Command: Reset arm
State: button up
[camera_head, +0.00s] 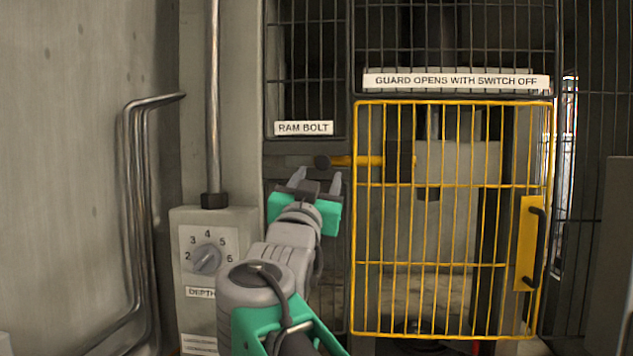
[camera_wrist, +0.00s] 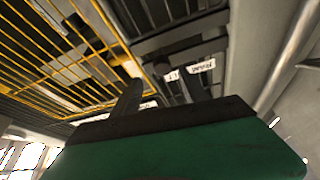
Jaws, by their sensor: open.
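My gripper (camera_head: 318,181) is in the middle of the head view, with its two grey fingers spread apart and nothing between them. It is just below a dark round knob (camera_head: 322,162) at the left end of a yellow bar (camera_head: 357,161), under the "RAM BOLT" label (camera_head: 304,128). I cannot tell whether a finger touches the knob. In the wrist view, my gripper (camera_wrist: 160,92) shows its green body and dark fingers, with the label (camera_wrist: 196,70) seen tilted beyond them.
A yellow barred guard (camera_head: 431,266) stands closed at the right, with a black handle (camera_head: 535,249) on its right edge. A grey box with a numbered depth dial (camera_head: 207,258) is at the left. Bent pipes (camera_head: 137,220) run along the left wall.

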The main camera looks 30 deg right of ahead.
jog(key=w+a+f+n+g+y, duration=0.2)
jog(key=a+f+y, duration=0.15)
jog(key=f, duration=0.65)
jog(key=w+a+f+n+g+y, duration=0.1)
jog(key=a+f+n+g+y, duration=0.2)
jog(key=f, duration=0.7)
jog(key=w+a+f+n+g+y, duration=0.1)
jog(key=w+a+f+n+y, duration=0.3)
jog(key=f, duration=0.6)
jog(key=s+a+f+g+y, duration=0.1)
jog(key=s+a+f+g, duration=0.1)
jog(key=s+f, duration=0.5)
jog(key=s+a+f+n+g+y+p, duration=0.1)
jog(key=s+a+f+g+y, duration=0.1)
jog(key=s+a+f, duration=0.3)
jog(key=s+a+f+n+g+y+p, duration=0.1)
jog(key=s+a+f+g+y, duration=0.1)
jog(key=s+f, duration=0.8)
jog(key=shift+s+a+f+g, duration=0.25)
jog(key=shift+s+a+g, duration=0.45)
jog(key=shift+g, duration=0.1)
jog(key=shift+w+d+r+t+p, duration=0.1)
jog(key=shift+r+t+p, duration=0.1)
jog(key=shift+r, duration=0.35)
jog(key=shift+w+d+r+t+p, duration=0.1)
jog(key=shift+r+p, duration=0.05)
jog(key=shift+r, duration=0.35)
